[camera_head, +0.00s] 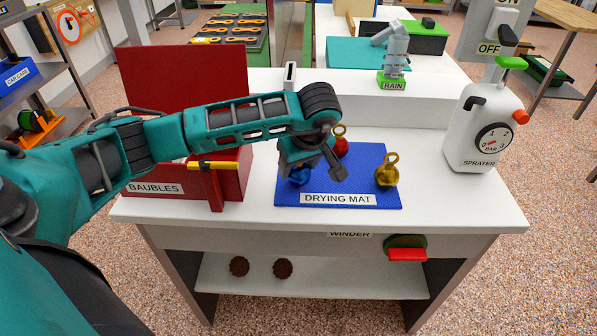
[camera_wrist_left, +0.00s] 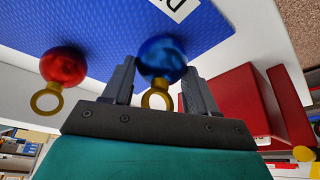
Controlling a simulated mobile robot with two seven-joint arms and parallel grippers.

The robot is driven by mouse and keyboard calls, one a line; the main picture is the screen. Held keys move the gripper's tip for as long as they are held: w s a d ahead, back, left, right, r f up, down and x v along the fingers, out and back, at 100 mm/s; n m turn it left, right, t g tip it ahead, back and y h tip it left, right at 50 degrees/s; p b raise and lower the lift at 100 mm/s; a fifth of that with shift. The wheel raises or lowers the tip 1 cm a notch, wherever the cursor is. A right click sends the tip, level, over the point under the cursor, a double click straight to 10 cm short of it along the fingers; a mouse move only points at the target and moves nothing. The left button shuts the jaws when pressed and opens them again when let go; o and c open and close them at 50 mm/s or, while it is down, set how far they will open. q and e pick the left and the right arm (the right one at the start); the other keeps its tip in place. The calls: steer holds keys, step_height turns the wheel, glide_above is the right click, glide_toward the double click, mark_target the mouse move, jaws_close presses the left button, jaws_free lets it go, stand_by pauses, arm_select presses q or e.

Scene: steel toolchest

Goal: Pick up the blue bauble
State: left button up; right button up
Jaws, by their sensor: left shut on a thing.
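The blue bauble (camera_head: 299,176) is at the left part of the blue drying mat (camera_head: 377,158), partly hidden by my left gripper (camera_head: 312,171) in the head view. In the left wrist view the blue bauble (camera_wrist_left: 162,57) sits between the two fingers of my left gripper (camera_wrist_left: 160,78), which is shut on it. Its gold ring (camera_wrist_left: 155,97) points toward the palm. I cannot tell whether the bauble still touches the mat. My right gripper is not in view.
A red bauble (camera_head: 341,147) and a gold bauble (camera_head: 387,175) stand on the mat. An open red box labelled BAUBLES (camera_head: 153,187) is at the left. The white sprayer (camera_head: 479,125) stands at the right. A raised white ledge (camera_head: 340,108) runs behind the mat.

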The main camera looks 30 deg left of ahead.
arm_select(q)
steer(key=shift+c, duration=0.7)
step_height(320, 180, up, 19)
steer(key=p, duration=0.2)
steer(key=s+a+r, duration=0.1)
steer(key=s+a, duration=0.3)
steer(key=a, duration=0.3)
steer(key=s+a+r, duration=0.1)
steer(key=s+a, duration=0.3)
steer(key=a, duration=0.3)
steer(key=s+a+f+b, duration=0.2)
steer(key=s+a+b, duration=0.2)
steer(key=a, duration=0.3)
steer(key=s+a+f+b, duration=0.3)
steer(key=s+a+b, duration=0.1)
steer(key=a, duration=0.3)
steer(key=shift+a+f+b, duration=0.25)
steer(key=shift+f+b, duration=0.05)
steer(key=shift+b, duration=0.3)
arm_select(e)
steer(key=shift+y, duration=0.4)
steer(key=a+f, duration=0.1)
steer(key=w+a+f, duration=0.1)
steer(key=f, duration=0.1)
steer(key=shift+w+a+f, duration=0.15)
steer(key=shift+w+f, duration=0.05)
